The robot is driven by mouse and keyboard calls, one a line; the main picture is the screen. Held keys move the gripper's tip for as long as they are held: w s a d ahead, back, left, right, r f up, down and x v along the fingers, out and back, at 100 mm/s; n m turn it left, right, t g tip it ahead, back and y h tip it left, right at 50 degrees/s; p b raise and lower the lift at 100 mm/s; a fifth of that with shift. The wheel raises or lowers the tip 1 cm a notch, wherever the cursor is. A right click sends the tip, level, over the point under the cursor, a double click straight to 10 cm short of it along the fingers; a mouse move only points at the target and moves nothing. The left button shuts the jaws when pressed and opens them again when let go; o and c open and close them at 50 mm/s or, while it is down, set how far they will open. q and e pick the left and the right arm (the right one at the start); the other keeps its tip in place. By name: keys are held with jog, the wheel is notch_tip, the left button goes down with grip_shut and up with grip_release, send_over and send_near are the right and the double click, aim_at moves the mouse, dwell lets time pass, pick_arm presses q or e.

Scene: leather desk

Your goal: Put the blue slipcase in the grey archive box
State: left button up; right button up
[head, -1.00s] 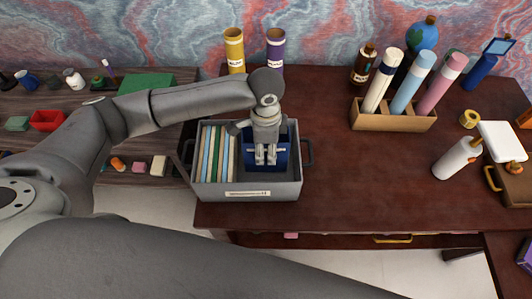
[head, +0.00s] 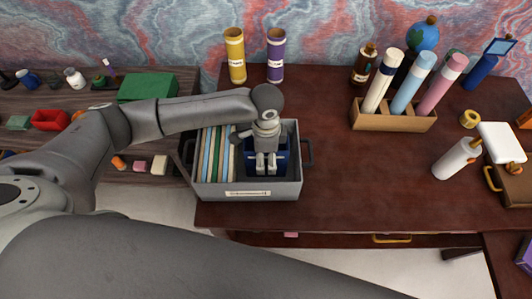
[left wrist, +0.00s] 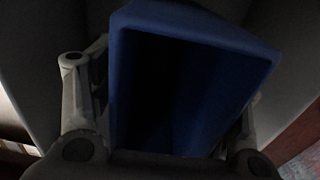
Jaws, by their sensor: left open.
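The grey archive box (head: 287,188) stands on the dark desk at its left edge, with a label on its front wall. The blue slipcase (head: 284,157) is inside the box, in the right half beside a row of upright folders. My left gripper (head: 266,168) reaches down into the box over the slipcase and hides part of it. In the left wrist view the slipcase (left wrist: 197,25) sits between the two fingers, its hollow, dark opening showing. The fingers are open around it. The slipcase's bottom is hidden. My right gripper is out of view.
Several pale and coloured folders (head: 216,153) fill the box's left half. Yellow (head: 235,55) and purple (head: 276,55) tubes stand behind the box. A wooden holder (head: 394,118) with several rolls stands to the right. The desk between box and white bottle (head: 457,159) is clear.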

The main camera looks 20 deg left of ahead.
pick_arm(q)
jog(key=shift+r, duration=0.25)
notch_tip(320, 180, up, 12)
jog(key=b, duration=0.2)
